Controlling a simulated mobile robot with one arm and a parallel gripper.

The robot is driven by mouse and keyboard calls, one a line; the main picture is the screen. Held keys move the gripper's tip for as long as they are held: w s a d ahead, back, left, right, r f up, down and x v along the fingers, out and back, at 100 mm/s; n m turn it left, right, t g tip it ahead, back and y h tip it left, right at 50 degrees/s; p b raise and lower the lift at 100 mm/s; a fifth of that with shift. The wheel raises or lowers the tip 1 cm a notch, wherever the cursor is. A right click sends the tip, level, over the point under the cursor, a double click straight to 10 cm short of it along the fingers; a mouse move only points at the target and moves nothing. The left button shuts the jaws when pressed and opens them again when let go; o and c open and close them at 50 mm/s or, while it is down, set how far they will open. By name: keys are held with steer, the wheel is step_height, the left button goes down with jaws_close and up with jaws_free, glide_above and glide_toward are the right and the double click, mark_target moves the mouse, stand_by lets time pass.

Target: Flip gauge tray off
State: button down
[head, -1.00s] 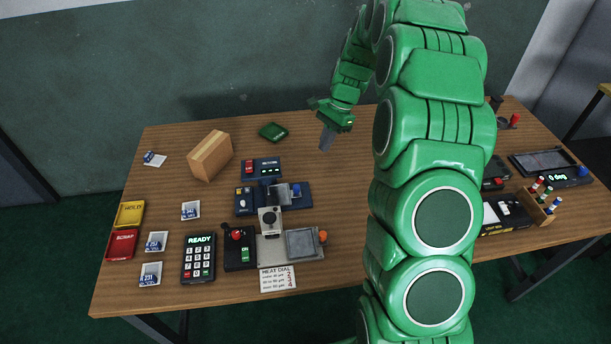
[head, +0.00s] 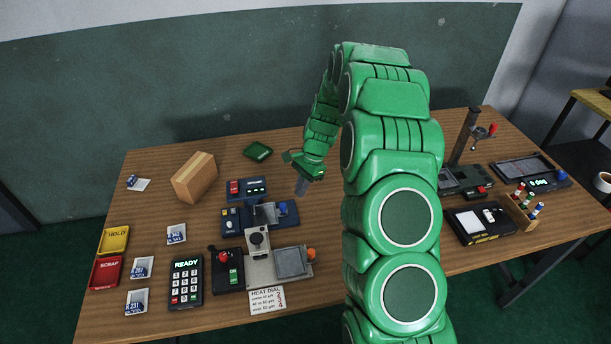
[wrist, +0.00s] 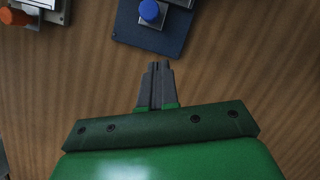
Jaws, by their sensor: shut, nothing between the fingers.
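No tray carries a readable gauge label, so I cannot tell which one is meant. A navy device (head: 287,219) with a small grey tray (head: 268,212) and a blue knob (head: 283,208) stands left of my gripper. Behind it is a navy panel (head: 257,195) with a red switch (head: 234,187) and a small lit display. My gripper (head: 302,187) is shut and empty, pointing down above bare wood just right of these. In the wrist view the closed fingertips (wrist: 160,66) are apart from the blue knob (wrist: 149,10). Switch positions are too small to read.
A grey square tray (head: 290,262) with an orange knob stands in front, beside a red-knobbed black box (head: 227,277) and a keypad (head: 185,282). A cardboard box (head: 195,178) stands behind left. On the right is a dark tray (head: 520,168) with a lit display. My arm hides the table's middle.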

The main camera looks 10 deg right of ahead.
mark_target(292, 207)
steer(key=shift+s+a, duration=0.3)
steer(key=shift+a, duration=0.3)
steer(key=shift+s+a, duration=0.3)
steer(key=shift+a, duration=0.3)
steer(key=shift+s+a, duration=0.3)
steer(key=shift+a, duration=0.3)
